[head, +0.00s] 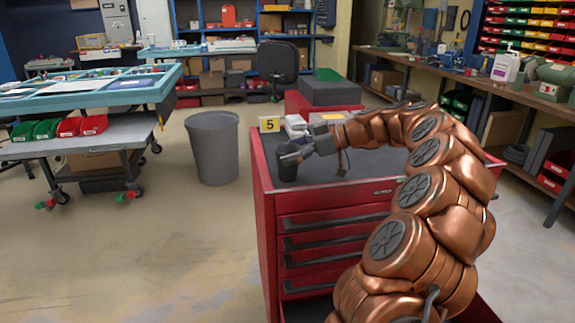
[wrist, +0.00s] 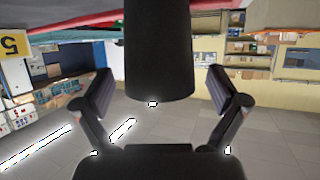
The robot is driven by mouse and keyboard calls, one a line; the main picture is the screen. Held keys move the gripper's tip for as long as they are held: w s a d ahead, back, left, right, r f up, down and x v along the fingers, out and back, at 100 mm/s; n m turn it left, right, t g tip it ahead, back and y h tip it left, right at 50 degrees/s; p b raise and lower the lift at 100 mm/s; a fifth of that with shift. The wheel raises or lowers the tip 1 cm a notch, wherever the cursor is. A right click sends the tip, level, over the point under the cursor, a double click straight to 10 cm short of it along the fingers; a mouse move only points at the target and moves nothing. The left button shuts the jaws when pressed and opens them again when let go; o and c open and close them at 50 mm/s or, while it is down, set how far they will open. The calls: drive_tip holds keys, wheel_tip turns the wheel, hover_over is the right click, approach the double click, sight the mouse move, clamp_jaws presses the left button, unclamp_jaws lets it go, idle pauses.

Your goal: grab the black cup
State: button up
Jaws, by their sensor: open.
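The black cup (head: 287,172) is a small dark cylinder on the top of the red tool cabinet (head: 262,195), near its left edge in the head view. My gripper (head: 290,155) is right at the cup and hides part of it. In the wrist view, the cup (wrist: 159,50) comes down from the top edge in the middle. The open fingers of my gripper (wrist: 158,78) stand on either side of it, with a visible gap on both sides.
A grey bin (head: 213,148) stands on the floor to the left. The dark cabinet top (head: 365,165) is partly clear under my arm.

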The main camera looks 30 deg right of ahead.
drive_tip(key=shift+w+a+f, duration=0.2)
drive_tip(key=shift+w+a, duration=0.05)
drive_tip(key=shift+w, duration=0.05)
drive_tip(key=shift+c, duration=0.3)
drive_tip(key=c, duration=1.2)
